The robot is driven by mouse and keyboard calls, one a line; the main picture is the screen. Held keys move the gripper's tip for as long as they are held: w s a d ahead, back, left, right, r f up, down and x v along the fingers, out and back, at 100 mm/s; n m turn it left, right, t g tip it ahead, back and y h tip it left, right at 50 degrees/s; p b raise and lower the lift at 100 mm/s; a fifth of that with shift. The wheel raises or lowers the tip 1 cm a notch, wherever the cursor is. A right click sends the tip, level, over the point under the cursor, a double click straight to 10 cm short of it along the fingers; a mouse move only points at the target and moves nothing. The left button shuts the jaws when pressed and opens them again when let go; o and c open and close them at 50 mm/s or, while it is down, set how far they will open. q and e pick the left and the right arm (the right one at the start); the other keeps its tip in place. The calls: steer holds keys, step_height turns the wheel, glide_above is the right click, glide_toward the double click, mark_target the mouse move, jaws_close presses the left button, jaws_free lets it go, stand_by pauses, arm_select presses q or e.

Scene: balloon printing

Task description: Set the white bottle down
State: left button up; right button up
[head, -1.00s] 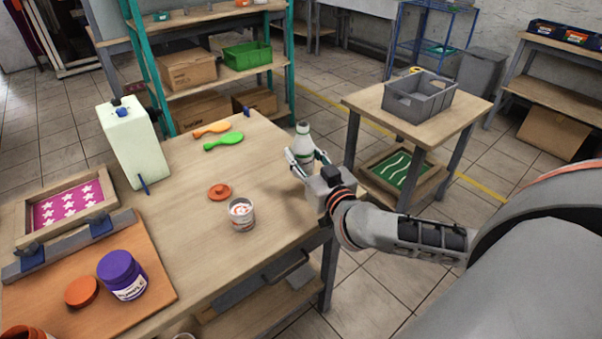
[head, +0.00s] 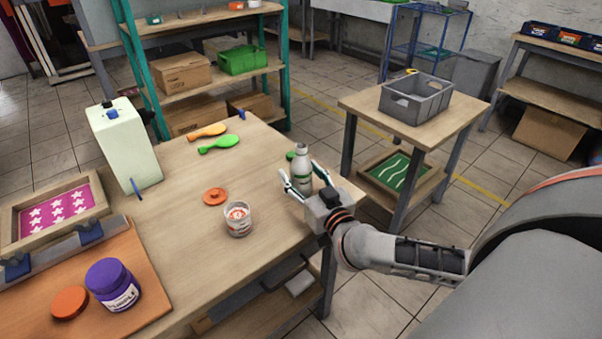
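The white bottle (head: 303,169), with a grey neck and a green mark on its label, is upright at the right edge of the wooden table (head: 262,179). My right gripper (head: 299,172) has its fingers spread on both sides of the bottle. A gap shows between the left finger and the bottle, so the gripper looks open. The bottle's base is partly hidden by the gripper; contact with the table is hard to see. My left gripper is out of view.
A green cap (head: 290,155) lies just behind the bottle. A side table with a grey crate (head: 416,101) stands at right.

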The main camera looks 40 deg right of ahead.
steer(key=shift+r, duration=0.1)
steer(key=shift+s+a, duration=0.1)
steer(key=shift+s, duration=0.2)
steer(key=s, duration=0.3)
steer(key=s+a+p, duration=0.1)
steer(key=s, duration=0.5)
steer(key=shift+s+a+p, duration=0.2)
steer(key=shift+s+p, duration=0.1)
steer(key=shift+s, duration=0.1)
steer(key=shift+s+a, duration=0.1)
steer(key=shift+s, duration=0.65)
